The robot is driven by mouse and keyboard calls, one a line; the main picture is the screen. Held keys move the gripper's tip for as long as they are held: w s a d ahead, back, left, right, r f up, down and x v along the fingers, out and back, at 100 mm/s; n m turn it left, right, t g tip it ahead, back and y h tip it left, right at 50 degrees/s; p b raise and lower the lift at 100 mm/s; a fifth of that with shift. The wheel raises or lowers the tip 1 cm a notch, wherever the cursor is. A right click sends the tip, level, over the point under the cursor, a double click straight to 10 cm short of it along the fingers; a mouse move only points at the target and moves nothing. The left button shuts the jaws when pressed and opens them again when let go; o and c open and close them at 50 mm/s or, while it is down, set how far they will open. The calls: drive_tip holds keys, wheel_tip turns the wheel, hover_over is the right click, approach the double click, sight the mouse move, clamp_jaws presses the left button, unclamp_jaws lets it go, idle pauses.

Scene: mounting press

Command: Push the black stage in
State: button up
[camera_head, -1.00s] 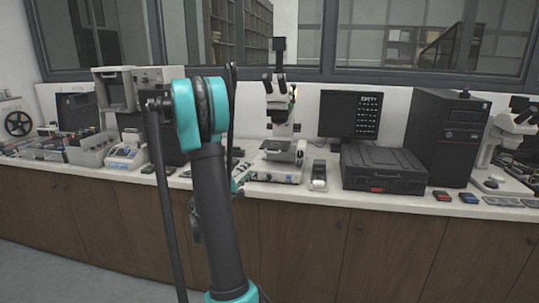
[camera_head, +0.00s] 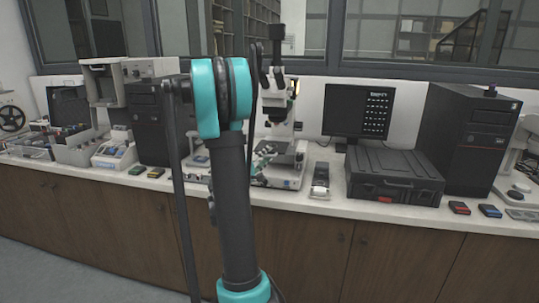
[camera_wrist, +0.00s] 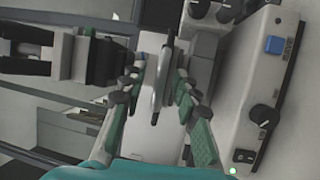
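The press (camera_head: 278,178), a white instrument with black eyepieces and a column, stands on the counter right of my arm. In the wrist view, turned on its side, its pale base (camera_wrist: 235,100) fills the right part. A grey-to-dark stage plate with a rounded metal edge (camera_wrist: 163,85) lies between my fingers. My gripper (camera_wrist: 158,88) has its green-padded fingers spread on both sides of that edge, with gaps showing; contact cannot be told. In the head view my gripper (camera_head: 262,158) is at the front of the press, partly behind my arm, and the stage is largely hidden.
A black case (camera_head: 395,178), a monitor (camera_head: 357,111) and a computer tower (camera_head: 466,140) stand to the right. A small grey device (camera_head: 320,180) is close beside the press. Black eyepieces (camera_wrist: 30,52) are near the gripper's left side in the wrist view.

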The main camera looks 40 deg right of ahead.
sight(274, 145)
drive_tip(key=shift+d, duration=0.1)
drive_tip(key=shift+c, duration=0.4)
clamp_jaws()
drive_tip(key=shift+w, duration=0.1)
drive_tip(key=w+d, duration=0.2)
drive_tip(key=d, duration=0.1)
drive_tip(key=w+d, duration=0.3)
drive_tip(key=shift+w+d, duration=0.15)
drive_tip(key=shift+w, duration=0.1)
drive_tip(key=shift+o, duration=0.4)
unclamp_jaws()
drive_tip(key=shift+s, duration=0.1)
